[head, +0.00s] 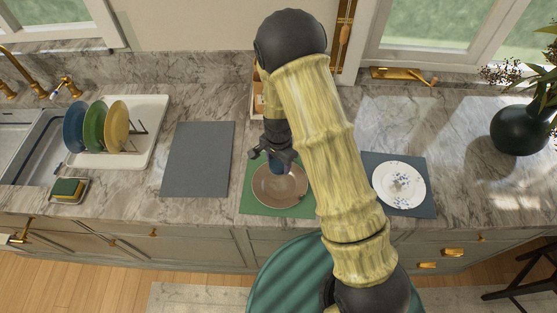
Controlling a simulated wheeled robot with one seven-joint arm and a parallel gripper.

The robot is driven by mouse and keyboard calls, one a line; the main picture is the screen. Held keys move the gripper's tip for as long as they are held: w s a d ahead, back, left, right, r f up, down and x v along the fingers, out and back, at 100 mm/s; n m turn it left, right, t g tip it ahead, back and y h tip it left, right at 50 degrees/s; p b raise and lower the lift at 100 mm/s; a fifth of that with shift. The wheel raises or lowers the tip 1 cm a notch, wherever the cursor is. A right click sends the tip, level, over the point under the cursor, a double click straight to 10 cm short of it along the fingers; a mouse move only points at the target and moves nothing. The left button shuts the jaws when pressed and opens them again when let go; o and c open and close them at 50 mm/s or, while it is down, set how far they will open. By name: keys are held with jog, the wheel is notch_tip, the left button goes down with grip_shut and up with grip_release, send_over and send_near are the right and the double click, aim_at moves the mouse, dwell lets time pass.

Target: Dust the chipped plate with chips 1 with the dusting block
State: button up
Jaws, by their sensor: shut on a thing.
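My gripper (275,157) is over a brown round plate (270,192) on a green mat. It is shut on a small dark-blue block, the dusting block (278,167), held at the plate's far side; I cannot tell whether the block touches the plate. A white plate (411,197) with blue marks and a greyish patch in its middle lies on a dark mat to the right. Chips on either plate's rim are too small to make out, so I cannot tell which is chipped plate 1. My arm hides the counter between the plates.
A rack tray (155,118) holds blue, green and yellow plates at the left, beside the sink. A sponge dish (60,197) sits near the front edge. A bare grey mat (198,158) lies left of the green mat (252,206). A dark vase (519,130) stands far right.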

aim_at(279, 180)
jog(key=shift+f+b, duration=2.7)
jog(key=shift+f, duration=1.1)
jog(key=shift+s, duration=0.1)
jog(key=shift+c, duration=0.3)
